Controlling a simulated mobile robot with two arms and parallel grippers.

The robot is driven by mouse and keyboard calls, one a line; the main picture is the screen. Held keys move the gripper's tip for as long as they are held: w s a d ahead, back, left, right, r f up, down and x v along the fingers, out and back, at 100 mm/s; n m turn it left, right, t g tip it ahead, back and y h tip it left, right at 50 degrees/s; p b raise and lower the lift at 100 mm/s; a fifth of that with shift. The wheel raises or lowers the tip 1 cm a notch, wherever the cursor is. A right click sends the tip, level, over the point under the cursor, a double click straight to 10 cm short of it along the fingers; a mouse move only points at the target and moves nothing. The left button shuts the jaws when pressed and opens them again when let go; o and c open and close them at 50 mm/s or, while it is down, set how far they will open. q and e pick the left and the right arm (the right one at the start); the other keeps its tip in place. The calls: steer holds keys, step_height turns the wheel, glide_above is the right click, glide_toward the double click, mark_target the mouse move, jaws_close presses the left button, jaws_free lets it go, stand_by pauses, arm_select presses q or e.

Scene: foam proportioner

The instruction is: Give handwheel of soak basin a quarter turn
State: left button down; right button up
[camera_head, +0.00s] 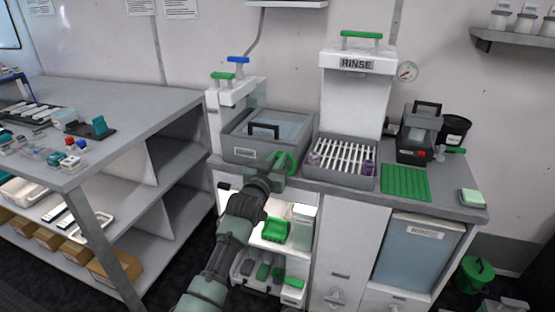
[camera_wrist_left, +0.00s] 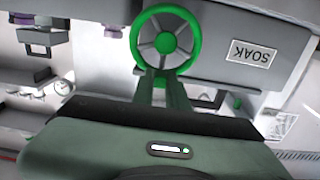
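The soak basin (camera_head: 239,154) is a grey tub with a lid on the counter, and its SOAK label (camera_wrist_left: 251,53) shows upside down in the left wrist view. Its green spoked handwheel (camera_head: 286,162) sits on the front right and shows nearly face-on in the left wrist view (camera_wrist_left: 165,12). My left gripper (camera_head: 279,178) is right at the handwheel. In the wrist view its two fingers (camera_wrist_left: 163,80) stand apart, with the tips at the near edge of the rim; contact is unclear. My right gripper is out of view.
The RINSE unit (camera_head: 356,105) and its slatted rack tray (camera_head: 345,182) stand right of the basin. A green mat (camera_head: 405,184) lies farther right. Open shelves with a green item (camera_head: 275,231) are below the basin. A grey workbench (camera_head: 130,110) stands at the left.

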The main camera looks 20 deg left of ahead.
arm_select(q)
steer(key=shift+a, duration=0.1)
stand_by(0.3)
steer(key=a+f+n, duration=0.4)
steer(key=n, duration=1.4)
steer(key=shift+f, duration=0.25)
stand_by(0.5)
steer(key=c, duration=1.4)
jaws_free()
steer(key=shift+a, duration=0.1)
steer(key=s, duration=0.7)
steer(key=shift+s+p, duration=0.35)
steer(key=shift+p, duration=0.05)
